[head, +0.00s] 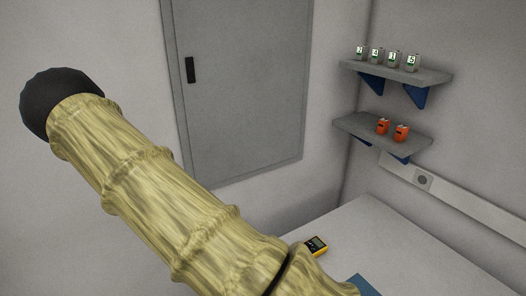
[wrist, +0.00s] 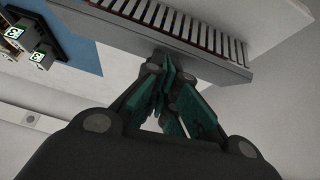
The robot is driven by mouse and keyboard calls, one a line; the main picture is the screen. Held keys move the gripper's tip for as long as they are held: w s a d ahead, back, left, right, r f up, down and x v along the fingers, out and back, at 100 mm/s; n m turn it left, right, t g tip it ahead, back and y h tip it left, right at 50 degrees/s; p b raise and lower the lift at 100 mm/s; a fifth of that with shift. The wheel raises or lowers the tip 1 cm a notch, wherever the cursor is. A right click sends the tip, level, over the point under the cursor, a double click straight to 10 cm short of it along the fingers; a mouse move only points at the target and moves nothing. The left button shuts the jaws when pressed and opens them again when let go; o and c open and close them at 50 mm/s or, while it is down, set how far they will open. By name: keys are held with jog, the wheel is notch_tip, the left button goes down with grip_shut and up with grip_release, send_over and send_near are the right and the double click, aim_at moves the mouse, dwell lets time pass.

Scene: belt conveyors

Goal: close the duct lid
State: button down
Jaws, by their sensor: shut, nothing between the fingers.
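A long grey slotted duct (wrist: 207,66) crosses the top of the wrist view, with a row of dark slots and a thin reddish line along them. I cannot tell which part is its lid or how the lid stands. My gripper (wrist: 167,70), with teal finger pads, is shut and empty. Its tips overlap the duct's plain grey edge in the picture; I cannot tell whether they touch it. In the head view, my arm covers the middle and lower left; neither the gripper nor the slotted duct can be made out there.
The head view shows a pale table (head: 372,232) with a yellow meter (head: 316,245), a grey cabinet door (head: 240,90), two loaded wall shelves (head: 400,72), and a white wall strip with a socket (head: 423,180).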

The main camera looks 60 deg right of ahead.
jog(key=shift+d+r+p, duration=0.1)
jog(key=shift+r+p, duration=0.35)
jog(key=r+p, duration=0.1)
jog(key=d+r+p, duration=0.1)
jog(key=r, duration=0.1)
jog(key=shift+s+d, duration=0.1)
jog(key=shift+d, duration=0.1)
jog(key=w+a+r+p, duration=0.3)
jog(key=a+r+p, duration=0.2)
jog(key=a, duration=0.2)
jog(key=shift+r, duration=0.35)
